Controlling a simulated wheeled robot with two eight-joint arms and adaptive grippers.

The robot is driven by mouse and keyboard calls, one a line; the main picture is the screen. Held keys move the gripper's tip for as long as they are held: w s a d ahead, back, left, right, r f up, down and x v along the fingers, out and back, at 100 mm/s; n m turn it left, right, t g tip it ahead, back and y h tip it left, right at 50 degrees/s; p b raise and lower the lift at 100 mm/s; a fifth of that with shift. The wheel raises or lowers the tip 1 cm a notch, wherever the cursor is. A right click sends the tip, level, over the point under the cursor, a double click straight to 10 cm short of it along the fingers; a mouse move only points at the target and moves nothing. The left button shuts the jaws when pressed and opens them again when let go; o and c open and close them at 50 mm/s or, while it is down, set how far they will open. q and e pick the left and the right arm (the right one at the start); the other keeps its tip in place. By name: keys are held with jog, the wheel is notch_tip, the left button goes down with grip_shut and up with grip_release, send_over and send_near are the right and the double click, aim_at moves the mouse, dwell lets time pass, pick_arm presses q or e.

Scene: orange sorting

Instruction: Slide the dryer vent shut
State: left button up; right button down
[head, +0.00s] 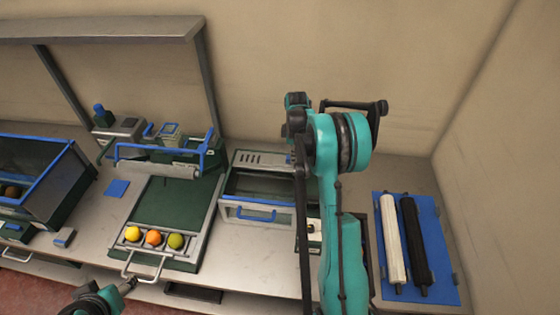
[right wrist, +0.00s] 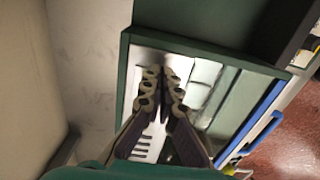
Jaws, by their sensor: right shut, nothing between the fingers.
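The dryer (head: 228,193) is a green-framed box with a glassy window and a blue front handle (head: 257,214). Its metal top carries a row of slots, the vent (head: 262,159), at the back left. The vent slots also show in the right wrist view (right wrist: 143,147), partly covered by my fingers. My right gripper (right wrist: 165,82) is shut and empty over the metal top beside the slots; whether it touches is unclear. In the head view my right arm mostly hides it. My left gripper (head: 128,286) is at the bottom left, by the tray's handle, its jaws unclear.
A green tray (head: 175,200) with yellow, orange and olive balls stands left of the dryer. A dark bin with blue edges (head: 52,178) is at far left. A blue mat (head: 440,262) with white and black rollers lies right. A wall (head: 400,80) rises close behind.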

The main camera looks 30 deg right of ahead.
aim_at(268, 160)
jog(key=shift+w+a+b, duration=0.1)
jog(key=shift+w+a, duration=0.95)
jog(key=shift+a, duration=0.2)
jog(key=shift+w+a+b, duration=0.1)
jog(key=shift+w+a, duration=0.9)
jog(key=shift+a, duration=0.25)
jog(key=shift+w+a+b, duration=0.1)
jog(key=shift+w+a, duration=0.95)
jog(key=shift+a, duration=0.2)
notch_tip(268, 160, up, 7)
jog(key=p, duration=0.3)
jog(key=shift+s+d+p, duration=0.35)
jog(key=shift+d+p, duration=0.05)
jog(key=shift+d, duration=0.05)
jog(key=shift+s+f, duration=0.1)
